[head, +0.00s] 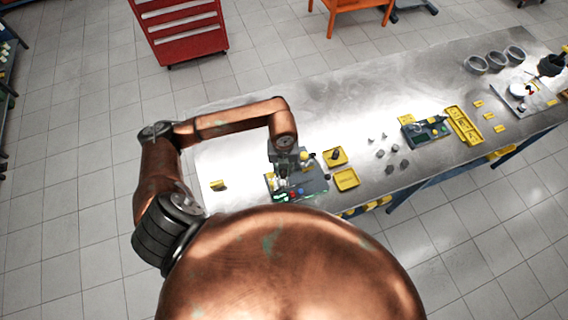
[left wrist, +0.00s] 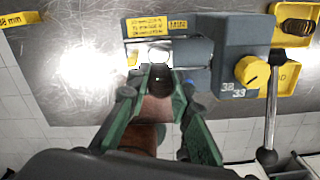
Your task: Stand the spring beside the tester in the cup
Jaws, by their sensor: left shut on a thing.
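The tester (left wrist: 243,60) is a blue-grey bench unit with a yellow knob, a metal lever and yellow labels; in the head view the tester (head: 314,185) stands near the front edge of the bench. My left gripper (left wrist: 160,88) points down over the tester's front part. Its green fingers are shut on a small dark piece that looks like the spring (left wrist: 160,77), between the fingertips. A bright round spot, perhaps the cup (left wrist: 152,56), lies just beyond it; I cannot tell whether they touch. In the head view the left gripper (head: 284,178) hides part of the tester. My right gripper is not in view.
A yellow tray (left wrist: 276,38) with a dark coil in it lies right of the tester. Another yellow tray (head: 346,187) lies beside the tester. A yellow label (head: 217,185) lies to the left. The bench (head: 235,160) is clear around that label.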

